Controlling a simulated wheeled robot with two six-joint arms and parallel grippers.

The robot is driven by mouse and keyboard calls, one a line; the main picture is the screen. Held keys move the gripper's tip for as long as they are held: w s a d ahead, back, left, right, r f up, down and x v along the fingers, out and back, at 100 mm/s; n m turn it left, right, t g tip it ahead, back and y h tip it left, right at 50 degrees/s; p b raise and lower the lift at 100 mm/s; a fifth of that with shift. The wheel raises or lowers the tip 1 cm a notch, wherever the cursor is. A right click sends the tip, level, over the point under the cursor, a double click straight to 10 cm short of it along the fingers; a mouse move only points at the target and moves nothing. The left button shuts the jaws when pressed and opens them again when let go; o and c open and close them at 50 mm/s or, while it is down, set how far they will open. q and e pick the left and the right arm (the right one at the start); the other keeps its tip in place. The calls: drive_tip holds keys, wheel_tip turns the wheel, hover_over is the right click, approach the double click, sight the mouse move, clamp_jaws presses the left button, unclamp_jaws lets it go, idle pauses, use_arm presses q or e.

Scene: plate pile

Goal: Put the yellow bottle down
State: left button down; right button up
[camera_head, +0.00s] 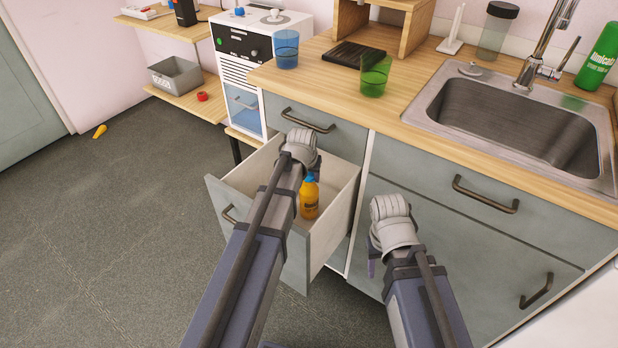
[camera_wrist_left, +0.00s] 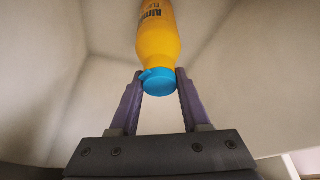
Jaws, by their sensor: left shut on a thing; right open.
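The yellow bottle (camera_head: 309,197) has a blue cap and dark lettering. In the head view it is inside the open drawer (camera_head: 322,230), near the right wall, and looks roughly upright. In the left wrist view the bottle (camera_wrist_left: 158,35) has its blue cap between the two purple fingers of my left gripper (camera_wrist_left: 159,82), which is shut on it. Whether the bottle's base touches the drawer floor cannot be told. My left arm hides part of the drawer. My right gripper (camera_head: 376,262) is open in front of the cabinet, right of the drawer, mostly hidden by its wrist.
The wooden counter (camera_head: 440,110) above holds a blue cup (camera_head: 285,50), a green cup (camera_head: 375,76) and the sink (camera_head: 530,115). A closed cabinet door (camera_head: 455,255) is right of the drawer. A small yellow object (camera_head: 100,131) lies on the open floor at left.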

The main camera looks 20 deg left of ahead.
use_arm(q)
drive_tip(key=shift+f, duration=0.15)
drive_tip(key=shift+c, duration=1.8)
unclamp_jaws()
drive_tip(key=p+v, duration=0.7)
drive_tip(key=v, duration=0.1)
drive_tip(key=shift+w+f, duration=0.1)
